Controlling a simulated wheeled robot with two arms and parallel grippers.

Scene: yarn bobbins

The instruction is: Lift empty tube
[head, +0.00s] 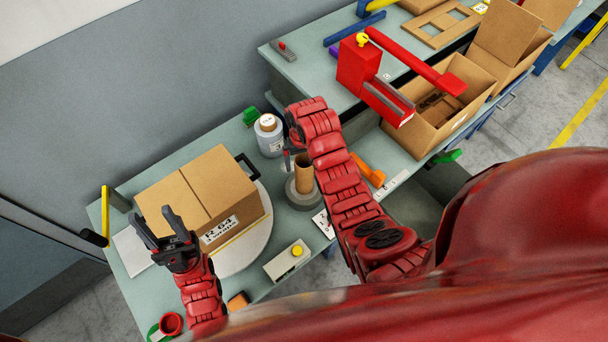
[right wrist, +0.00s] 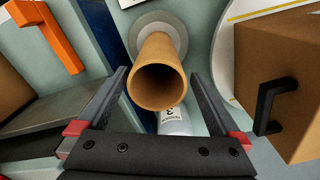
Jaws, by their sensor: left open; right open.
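A brown cardboard tube (head: 304,176) stands upright on a round grey base (head: 303,199) on the table. In the right wrist view the tube (right wrist: 157,76) shows its hollow open end towards the camera, with the round base (right wrist: 148,22) behind it. My right gripper (right wrist: 160,82) is open, with one finger on each side of the tube, apart from it in the picture. In the head view the right gripper (head: 290,152) is just above and beside the tube, partly hidden by its arm. My left gripper (head: 154,230) is open and empty beside the cardboard box.
A closed cardboard box (head: 190,190) stands on a white round plate left of the tube. A grey box with a yellow button (head: 287,262) is in front.

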